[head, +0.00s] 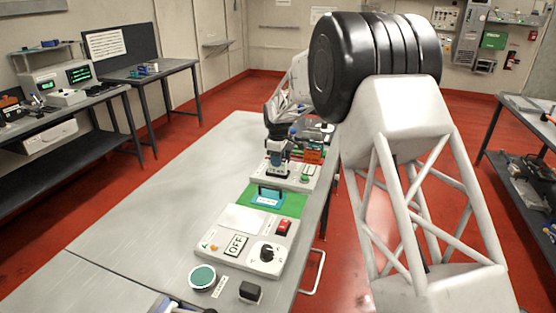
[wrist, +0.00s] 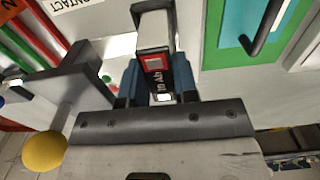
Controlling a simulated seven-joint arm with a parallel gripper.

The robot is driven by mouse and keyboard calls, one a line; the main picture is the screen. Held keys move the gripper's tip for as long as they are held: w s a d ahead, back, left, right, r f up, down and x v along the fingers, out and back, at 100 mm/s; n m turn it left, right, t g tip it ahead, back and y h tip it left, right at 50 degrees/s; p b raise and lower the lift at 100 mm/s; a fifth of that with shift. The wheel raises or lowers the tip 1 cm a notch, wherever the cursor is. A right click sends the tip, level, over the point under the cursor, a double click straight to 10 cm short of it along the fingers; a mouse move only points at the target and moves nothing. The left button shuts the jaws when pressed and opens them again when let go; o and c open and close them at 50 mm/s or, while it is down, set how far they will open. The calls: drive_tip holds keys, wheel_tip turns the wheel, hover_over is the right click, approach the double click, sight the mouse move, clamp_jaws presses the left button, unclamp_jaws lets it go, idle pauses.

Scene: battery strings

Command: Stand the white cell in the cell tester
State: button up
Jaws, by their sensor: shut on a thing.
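My gripper (wrist: 155,88) is shut on a block-shaped cell (wrist: 153,30) that has a pale top part and a dark lower part with a red square and a "10 Ah" label. The blue fingers press on both of its sides. In the head view my gripper (head: 276,165) is over a pale panel (head: 298,185) with a green button, at the far part of the bench. The cell is too small to make out there. I cannot tell which panel is the cell tester, or whether the cell touches the surface below.
A green mat (head: 291,205) with a blue handled piece (head: 268,194) lies nearer. Closer still are a white panel (head: 215,250) with an OFF sign, red switch and knob, a teal disc (head: 203,277) and a black block (head: 250,291). The bench's left side (head: 140,225) is clear.

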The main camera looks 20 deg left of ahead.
drive_tip(key=o, duration=1)
drive_tip(key=shift+f, duration=0.1)
drive_tip(key=shift+r, duration=3.9)
